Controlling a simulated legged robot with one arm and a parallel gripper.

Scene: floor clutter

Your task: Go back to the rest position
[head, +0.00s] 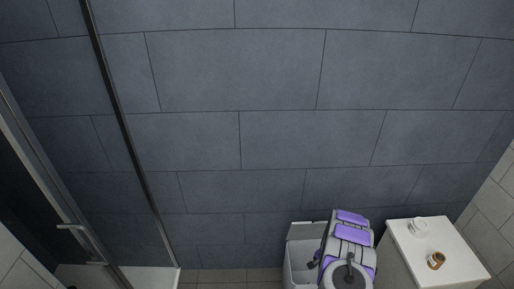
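My grey arm with purple panels shows at the bottom, right of centre, in the head view. My gripper (347,272) seems to be the dark part at its lower end, by the bottom edge of the picture. Its fingers cannot be made out, so I cannot tell whether it is open or shut, or whether it holds anything.
A pale open box or bin (296,262) is partly hidden behind my arm. A white-topped cabinet (458,262) on the right bears a brown roll-like item (436,260) and a whitish object (419,225). A glass shower screen (122,125) stands left. A dark tiled wall (240,70) fills the back.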

